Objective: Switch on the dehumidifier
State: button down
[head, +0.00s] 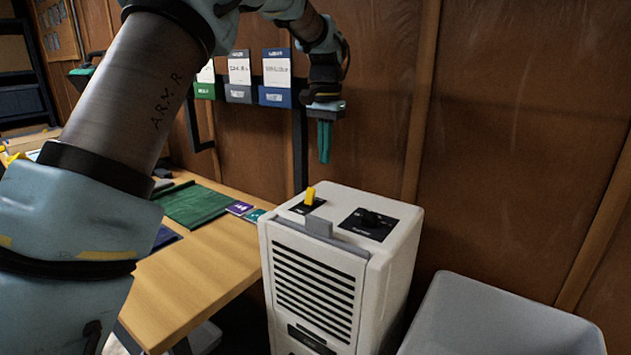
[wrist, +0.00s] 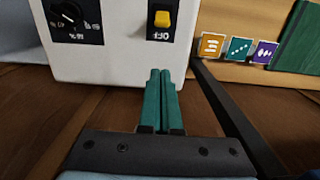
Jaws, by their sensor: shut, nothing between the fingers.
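The white dehumidifier (head: 392,285) stands on the right of the workbench. On its top is a yellow rocker switch (head: 310,195) on a black plate, with a black dial (head: 370,218) beside it. In the wrist view the switch (wrist: 162,19) is at the top middle and the dial (wrist: 69,13) at the top left. My gripper (head: 324,160) points down above the back part of the dehumidifier, apart from the switch. Its green fingers (wrist: 160,72) are shut and empty in the wrist view.
A wooden workbench (head: 205,285) with a green mat (head: 197,205) and small coloured cards is left of the dehumidifier. A grey bin (head: 500,325) stands at its right. A wooden wall (head: 520,120) and a rack of labelled holders (head: 275,80) are behind.

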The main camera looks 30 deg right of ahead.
aim_at(310, 197)
notch_tip(310, 197, down, 7)
jog(key=shift+a+p, duration=0.1)
jog(key=shift+p, duration=0.8)
jog(key=shift+s+a+f+p, duration=0.1)
jog(key=shift+s+a+p, duration=0.1)
jog(key=shift+p, duration=0.1)
jog(key=shift+s+a+r+p, duration=0.2)
jog(key=shift+s+a, duration=0.1)
jog(key=shift+a, duration=0.25)
jog(key=shift+s+a+r+p, duration=0.2)
jog(key=shift+s+a, duration=0.05)
jog(key=shift+a, duration=0.25)
jog(key=shift+s+a, duration=0.2)
jog(key=shift+a, duration=0.2)
jog(key=shift+b, duration=0.4)
